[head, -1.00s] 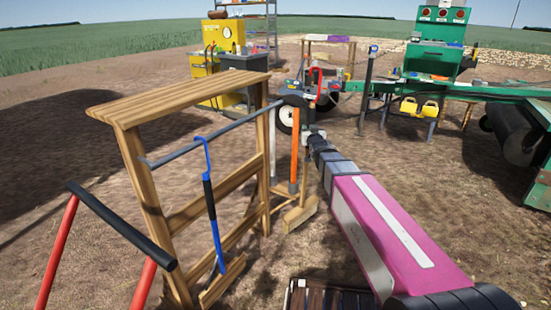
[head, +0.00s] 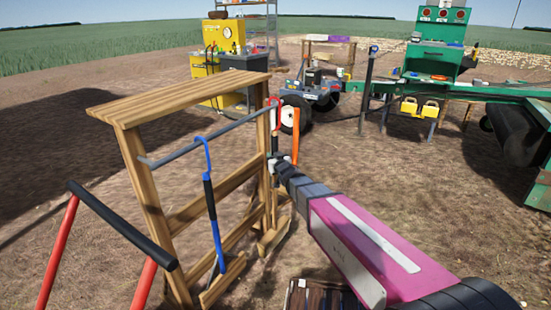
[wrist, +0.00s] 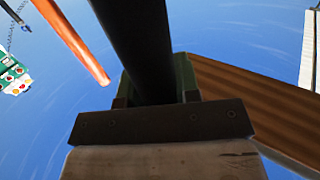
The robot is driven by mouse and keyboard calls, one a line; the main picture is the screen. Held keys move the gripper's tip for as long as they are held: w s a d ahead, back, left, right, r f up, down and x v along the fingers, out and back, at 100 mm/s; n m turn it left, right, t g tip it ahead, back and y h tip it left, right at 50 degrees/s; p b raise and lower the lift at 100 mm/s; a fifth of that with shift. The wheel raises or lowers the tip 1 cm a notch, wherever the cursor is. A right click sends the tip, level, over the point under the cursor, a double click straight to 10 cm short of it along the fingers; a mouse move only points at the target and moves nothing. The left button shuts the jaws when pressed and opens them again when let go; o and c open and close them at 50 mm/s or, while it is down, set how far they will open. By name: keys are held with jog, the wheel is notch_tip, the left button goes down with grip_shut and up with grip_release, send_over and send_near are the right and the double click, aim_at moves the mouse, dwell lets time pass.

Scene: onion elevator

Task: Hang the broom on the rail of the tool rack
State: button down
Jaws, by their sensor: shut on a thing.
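The broom's wooden head (head: 273,238) hangs low beside the right leg of the wooden tool rack (head: 180,94) in the head view. Its red hook shows near the far right end of the grey rail (head: 235,123); I cannot tell whether it is over the rail. My gripper (head: 274,162) is shut on the broom's handle, below the rail. The wrist view shows the dark handle (wrist: 138,50) rising between the jaws, with a wooden plank at right. Part of the broom is hidden by my gripper and the rack's leg.
A blue tool with a black grip (head: 209,190) hangs on the rail nearer me. An orange post (head: 295,145) stands right of the gripper. A red stand with a black bar (head: 120,225) is at front left. Bare ground lies right of my arm.

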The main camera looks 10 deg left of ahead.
jog(key=shift+w+a, duration=1.5)
jog(key=shift+a, duration=2)
jog(key=shift+f, duration=2.65)
jog(key=c, duration=0.8)
grip_release()
jog(key=shift+o, duration=0.2)
jog(key=shift+s, duration=0.1)
